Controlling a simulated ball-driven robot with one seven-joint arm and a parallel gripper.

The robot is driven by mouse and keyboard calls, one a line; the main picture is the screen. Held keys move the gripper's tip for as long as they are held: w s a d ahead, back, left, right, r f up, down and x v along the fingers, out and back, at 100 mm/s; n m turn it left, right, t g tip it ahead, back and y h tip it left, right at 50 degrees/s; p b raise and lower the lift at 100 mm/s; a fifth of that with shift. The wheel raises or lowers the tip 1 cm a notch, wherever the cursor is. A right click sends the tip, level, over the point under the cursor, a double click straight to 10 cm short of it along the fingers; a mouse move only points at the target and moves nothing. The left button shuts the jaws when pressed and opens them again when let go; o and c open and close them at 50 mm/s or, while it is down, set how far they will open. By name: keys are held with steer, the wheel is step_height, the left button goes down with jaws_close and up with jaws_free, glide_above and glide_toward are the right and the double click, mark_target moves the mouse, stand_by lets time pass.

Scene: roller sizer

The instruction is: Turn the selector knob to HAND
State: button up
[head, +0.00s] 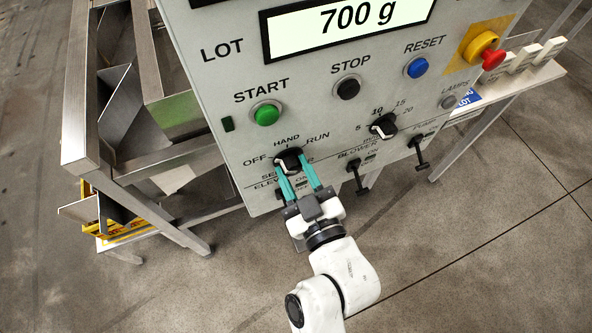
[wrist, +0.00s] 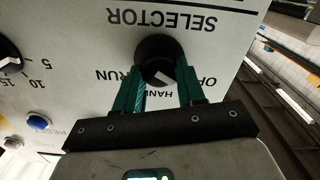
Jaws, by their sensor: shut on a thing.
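The selector knob (head: 290,157) is a black round knob on the grey control panel (head: 225,70), under the labels OFF, HAND and RUN. My gripper (head: 294,175) comes from below, its two teal fingers shut on the knob, one on each side. In the wrist view, which shows the panel upside down, the knob (wrist: 157,52) sits between the fingertips of my gripper (wrist: 160,78). A pale mark shows on the knob's lower side there, near the HAND label. The fingers hide part of the knob and the labels, so I cannot tell its exact setting.
A second black dial (head: 383,126) sits to the right, with two black toggle levers (head: 357,178) (head: 420,152) below. The green START (head: 266,114), black STOP (head: 348,88) and blue RESET (head: 417,67) buttons are above. A red emergency button (head: 492,59) is at upper right.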

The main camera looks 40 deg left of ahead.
steer(key=shift+m, duration=0.3)
steer(key=shift+w+m+b, duration=0.1)
steer(key=shift+m+b, duration=0.35)
steer(key=shift+m, duration=0.15)
steer(key=m, duration=0.4)
steer(key=shift+w+d+b, duration=0.1)
steer(key=shift+b, duration=0.3)
steer(key=m, duration=0.6)
steer(key=shift+p, duration=0.4)
steer(key=shift+f, duration=0.1)
steer(key=o, duration=1)
steer(key=shift+o, duration=0.2)
